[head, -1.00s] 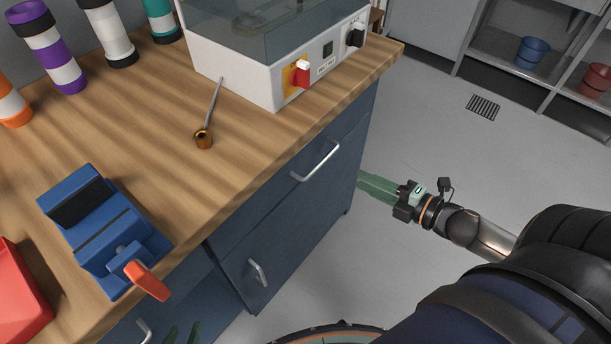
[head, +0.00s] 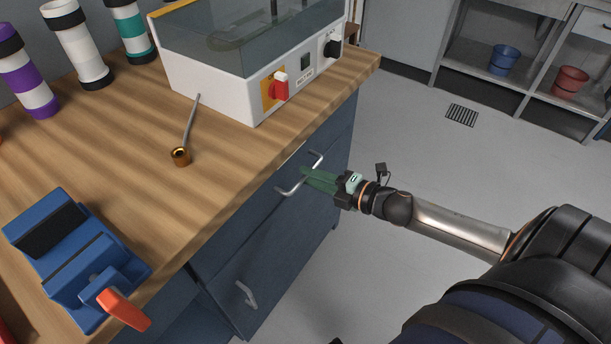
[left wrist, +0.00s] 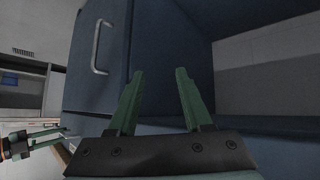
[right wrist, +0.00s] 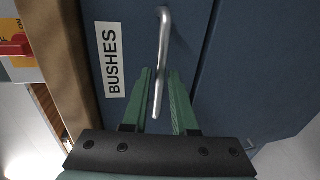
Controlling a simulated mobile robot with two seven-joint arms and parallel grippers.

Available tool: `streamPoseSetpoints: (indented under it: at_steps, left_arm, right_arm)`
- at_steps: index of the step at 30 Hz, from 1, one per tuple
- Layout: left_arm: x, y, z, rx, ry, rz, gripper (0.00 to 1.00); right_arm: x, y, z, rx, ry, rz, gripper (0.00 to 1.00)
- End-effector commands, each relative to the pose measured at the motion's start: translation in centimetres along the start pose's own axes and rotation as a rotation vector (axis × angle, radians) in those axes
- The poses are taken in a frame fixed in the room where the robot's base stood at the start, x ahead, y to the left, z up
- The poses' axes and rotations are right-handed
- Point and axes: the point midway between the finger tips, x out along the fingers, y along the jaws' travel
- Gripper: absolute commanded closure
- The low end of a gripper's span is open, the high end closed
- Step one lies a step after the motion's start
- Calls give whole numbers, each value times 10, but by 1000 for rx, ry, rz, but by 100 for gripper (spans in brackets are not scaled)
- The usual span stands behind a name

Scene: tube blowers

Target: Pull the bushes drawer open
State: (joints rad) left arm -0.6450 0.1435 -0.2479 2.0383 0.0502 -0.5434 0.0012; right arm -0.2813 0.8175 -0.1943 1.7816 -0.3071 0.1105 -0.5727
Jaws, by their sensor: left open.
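The bushes drawer (head: 327,153) is the upper blue front under the workbench top and looks shut. Its "BUSHES" label (right wrist: 112,60) shows in the right wrist view. Its silver bar handle (head: 291,189) also shows there (right wrist: 162,50). My right gripper (head: 304,177) is at this handle. In the right wrist view the gripper (right wrist: 160,72) is open, with the near end of the bar between its green fingers and gaps on both sides. My left gripper (left wrist: 160,72) is open and empty before a blue cabinet part; it is outside the head view.
A lower front has another handle (head: 246,294). On the wooden top (head: 110,160) are a blue vise (head: 75,255) with an orange lever, a pipe-like tool (head: 181,156), striped tubes and a white machine (head: 235,90). The grey floor (head: 420,150) right of the cabinet is clear.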

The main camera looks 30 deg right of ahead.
Motion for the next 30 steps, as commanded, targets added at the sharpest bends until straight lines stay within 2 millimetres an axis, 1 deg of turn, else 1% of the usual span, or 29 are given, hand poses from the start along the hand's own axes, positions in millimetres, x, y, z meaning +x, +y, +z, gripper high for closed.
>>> streamPoseSetpoints:
  at_steps: [1,6,17,24,30]
  left_arm:
    - [1,-1,1,1,0,-1,50]
    - [1,-1,2,2,-1,-2,50]
    - [2,-2,2,2,-1,-2,50]
    - [2,-2,2,2,-1,-3,50]
    - [2,-2,1,2,-1,-3,50]
  right_arm:
    - [6,0,0,1,0,2,74]
    - [16,0,0,1,-1,1,74]
    - [18,0,0,2,0,0,74]
    - [18,0,0,2,0,0,100]
    - [18,0,0,2,0,0,100]
